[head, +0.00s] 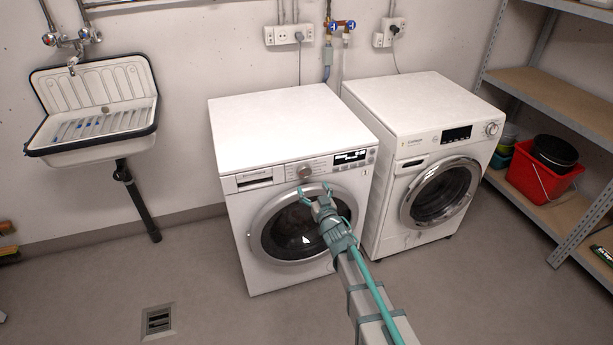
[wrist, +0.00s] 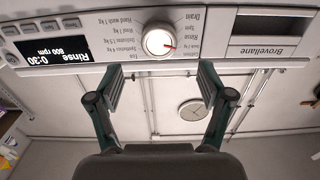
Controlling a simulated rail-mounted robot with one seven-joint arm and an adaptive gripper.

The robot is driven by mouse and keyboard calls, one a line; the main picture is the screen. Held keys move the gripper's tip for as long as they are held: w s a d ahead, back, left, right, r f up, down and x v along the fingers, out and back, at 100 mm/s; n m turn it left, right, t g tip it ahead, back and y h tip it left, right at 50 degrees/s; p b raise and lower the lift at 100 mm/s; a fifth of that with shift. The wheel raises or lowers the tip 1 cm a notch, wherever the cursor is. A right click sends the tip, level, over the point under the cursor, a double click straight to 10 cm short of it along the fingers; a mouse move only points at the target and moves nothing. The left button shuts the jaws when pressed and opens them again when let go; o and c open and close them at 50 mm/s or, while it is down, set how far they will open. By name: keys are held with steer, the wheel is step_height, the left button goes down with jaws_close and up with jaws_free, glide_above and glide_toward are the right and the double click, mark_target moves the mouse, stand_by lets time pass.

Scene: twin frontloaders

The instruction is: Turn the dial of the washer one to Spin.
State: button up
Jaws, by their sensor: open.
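The left washer (head: 228,172) is white with a round door and a control panel on top. Its dial (head: 305,172) is a round silver knob, large in the upside-down wrist view (wrist: 158,40). The dial's red mark points toward the Rinse side of the printed programmes, and the display (wrist: 52,51) reads Rinse, 0:30, 800 rpm. Spin is printed near Rinse and Drain. My gripper (head: 313,190) is open and empty in front of the panel. In the wrist view its fingertips (wrist: 160,75) are spread wide, with the dial between and beyond them, not touched.
A second white washer (head: 385,105) stands at right with its own dial (head: 491,129). A sink (head: 95,110) hangs at left, and a shelf with a red bucket (head: 540,176) stands at far right.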

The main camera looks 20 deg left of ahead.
mark_target(305, 174)
steer(key=p+x, duration=0.1)
steer(key=x, duration=0.6)
steer(key=shift+w+a, duration=0.2)
steer(key=shift+w, duration=0.1)
steer(key=c, duration=1.2)
